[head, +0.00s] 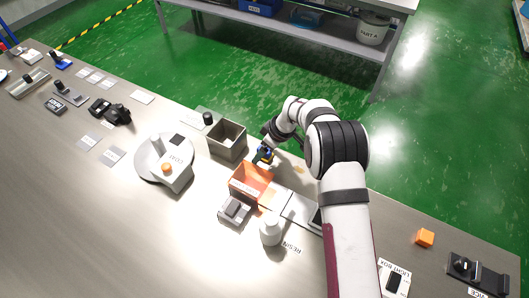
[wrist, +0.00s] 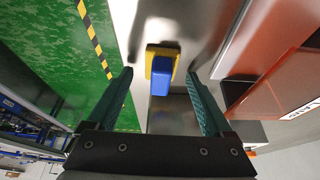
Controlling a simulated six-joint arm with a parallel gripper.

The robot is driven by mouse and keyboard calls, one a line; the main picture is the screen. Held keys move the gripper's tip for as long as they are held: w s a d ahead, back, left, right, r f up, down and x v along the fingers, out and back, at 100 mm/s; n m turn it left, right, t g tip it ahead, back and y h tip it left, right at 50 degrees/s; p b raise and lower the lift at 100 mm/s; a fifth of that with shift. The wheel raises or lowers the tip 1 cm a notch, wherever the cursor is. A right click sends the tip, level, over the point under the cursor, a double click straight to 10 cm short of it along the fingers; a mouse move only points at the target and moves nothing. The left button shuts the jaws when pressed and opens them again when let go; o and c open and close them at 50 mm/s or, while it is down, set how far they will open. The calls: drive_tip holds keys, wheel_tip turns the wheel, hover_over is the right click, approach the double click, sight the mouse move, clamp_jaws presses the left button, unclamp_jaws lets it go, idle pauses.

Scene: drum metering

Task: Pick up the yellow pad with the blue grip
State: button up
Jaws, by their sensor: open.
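The yellow pad (wrist: 168,53) with its blue grip (wrist: 161,76) shows in the wrist view, ahead of and between my two open fingers. My gripper (wrist: 160,88) is open, and clear space shows on both sides of the blue grip. In the head view my gripper (head: 265,152) points down at the table beside the orange bin. A small bit of blue and yellow shows there, mostly hidden by the gripper.
The orange bin (head: 250,182) stands close to my gripper, and its wall (wrist: 285,85) fills the right of the wrist view. A grey open box (head: 227,141) is to the left.

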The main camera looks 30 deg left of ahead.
sight(260, 146)
clamp_jaws()
idle(0.4)
wheel_tip(260, 146, up, 4)
drive_tip(key=shift+r, duration=0.25)
drive_tip(key=w+d+r, duration=0.2)
drive_tip(key=d+r, duration=0.4)
drive_tip(key=d, duration=0.5)
drive_tip(key=shift+d+r, duration=0.2)
drive_tip(key=shift+r, duration=0.05)
